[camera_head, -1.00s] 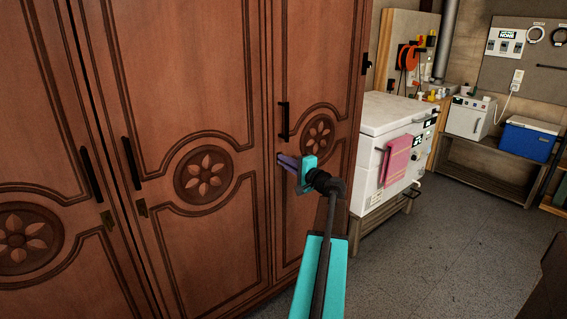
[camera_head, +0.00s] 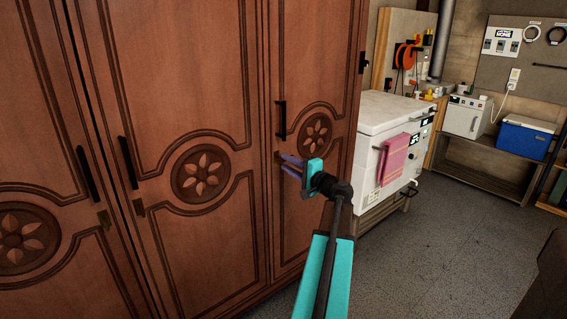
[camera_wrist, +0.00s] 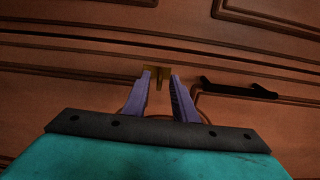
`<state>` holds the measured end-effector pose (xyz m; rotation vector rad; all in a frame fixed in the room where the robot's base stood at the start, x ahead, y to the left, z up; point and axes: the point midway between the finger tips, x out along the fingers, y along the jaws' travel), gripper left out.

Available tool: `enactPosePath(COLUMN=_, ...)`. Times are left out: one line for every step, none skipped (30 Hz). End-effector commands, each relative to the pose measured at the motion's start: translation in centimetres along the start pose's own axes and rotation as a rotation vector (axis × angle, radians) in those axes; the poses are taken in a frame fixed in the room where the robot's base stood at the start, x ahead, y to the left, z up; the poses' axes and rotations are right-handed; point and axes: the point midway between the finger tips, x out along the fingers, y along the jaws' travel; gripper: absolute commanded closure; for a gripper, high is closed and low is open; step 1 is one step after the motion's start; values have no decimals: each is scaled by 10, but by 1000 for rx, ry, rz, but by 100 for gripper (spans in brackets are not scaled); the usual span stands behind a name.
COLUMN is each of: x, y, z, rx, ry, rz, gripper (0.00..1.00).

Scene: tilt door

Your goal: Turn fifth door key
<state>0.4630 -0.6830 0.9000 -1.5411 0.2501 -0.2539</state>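The rightmost wardrobe door in the head view (camera_head: 330,75) is brown wood with a carved flower and a black handle (camera_head: 282,119). My gripper (camera_head: 280,164) is at this door's left edge, below the handle. In the wrist view, its two purple fingers (camera_wrist: 162,76) are apart, one on each side of a small brass piece (camera_wrist: 160,80) that stands out from a brass plate (camera_wrist: 152,69). This looks like the key at its lock. I cannot tell whether the fingers touch it. In the head view the gripper hides the key.
More carved doors stand left, with black handles (camera_head: 128,163) and brass plates (camera_head: 139,207). A white kiln-like box (camera_head: 375,115) with a pink towel (camera_head: 393,158) stands right of the wardrobe. A blue cooler (camera_head: 525,138) is farther back.

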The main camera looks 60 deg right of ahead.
Motion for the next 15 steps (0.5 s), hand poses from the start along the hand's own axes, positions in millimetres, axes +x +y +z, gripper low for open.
enactPosePath(x=-11, y=0, z=1, rx=0, ry=3, rz=0, gripper=75)
enactPosePath(x=-16, y=0, z=1, rx=0, ry=2, rz=0, gripper=75)
enactPosePath(x=-22, y=0, z=2, rx=0, ry=2, rz=0, gripper=75)
enactPosePath(x=-26, y=0, z=1, rx=0, ry=2, rz=0, gripper=75)
enactPosePath(x=-32, y=0, z=1, rx=0, ry=3, rz=0, gripper=75)
enactPosePath(x=-38, y=0, z=1, rx=0, ry=2, rz=0, gripper=75)
enactPosePath(x=-43, y=0, z=2, rx=0, ry=1, rz=0, gripper=75)
enactPosePath(x=-48, y=0, z=2, rx=0, ry=1, rz=0, gripper=75)
enactPosePath(x=-54, y=0, z=1, rx=0, ry=2, rz=0, gripper=75)
enactPosePath(x=-59, y=0, z=1, rx=0, ry=2, rz=0, gripper=75)
enactPosePath(x=-64, y=0, z=1, rx=0, ry=1, rz=0, gripper=75)
enactPosePath(x=-69, y=0, z=2, rx=1, ry=1, rz=0, gripper=75)
enactPosePath(x=-74, y=0, z=2, rx=1, ry=1, rz=0, gripper=75)
enactPosePath(x=-78, y=0, z=1, rx=1, ry=2, rz=0, gripper=75)
enactPosePath(x=-82, y=0, z=1, rx=1, ry=1, rz=0, gripper=75)
